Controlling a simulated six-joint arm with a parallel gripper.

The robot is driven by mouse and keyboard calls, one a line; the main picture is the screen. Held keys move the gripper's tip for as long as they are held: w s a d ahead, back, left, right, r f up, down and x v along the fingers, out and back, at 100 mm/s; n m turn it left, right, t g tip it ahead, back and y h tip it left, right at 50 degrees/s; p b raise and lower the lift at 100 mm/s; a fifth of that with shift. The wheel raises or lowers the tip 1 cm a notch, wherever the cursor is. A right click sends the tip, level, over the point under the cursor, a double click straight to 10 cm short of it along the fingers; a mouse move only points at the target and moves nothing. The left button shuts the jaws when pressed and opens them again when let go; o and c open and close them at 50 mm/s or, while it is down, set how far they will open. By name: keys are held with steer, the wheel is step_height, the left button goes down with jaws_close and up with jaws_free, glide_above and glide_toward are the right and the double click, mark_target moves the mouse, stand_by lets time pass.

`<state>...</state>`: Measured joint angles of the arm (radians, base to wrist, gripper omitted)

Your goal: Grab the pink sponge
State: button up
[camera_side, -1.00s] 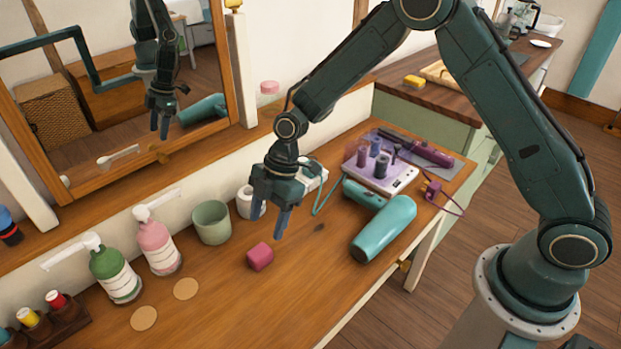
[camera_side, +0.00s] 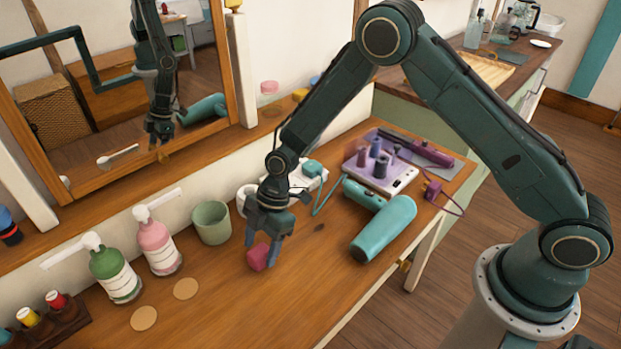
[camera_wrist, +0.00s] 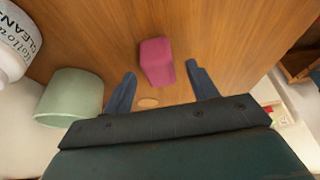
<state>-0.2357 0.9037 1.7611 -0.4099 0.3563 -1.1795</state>
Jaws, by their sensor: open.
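The pink sponge (camera_side: 258,257) is a small block on the wooden table, in front of the green cup. In the wrist view the sponge (camera_wrist: 157,62) lies just beyond the fingertips, roughly midway between them. My gripper (camera_side: 261,251) points down, open, with its fingers low over the table at the sponge. In the side view one finger covers part of the sponge. In the wrist view my gripper (camera_wrist: 160,76) has nothing between its fingers. Whether a finger touches the sponge I cannot tell.
A green cup (camera_side: 211,222) stands left of my gripper, with a pink bottle (camera_side: 158,247) and a green bottle (camera_side: 116,275) further left. A teal hair dryer (camera_side: 384,228) lies to the right. The table front near the sponge is clear.

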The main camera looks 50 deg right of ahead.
steer(key=shift+x, duration=1.1)
steer(key=c, duration=1)
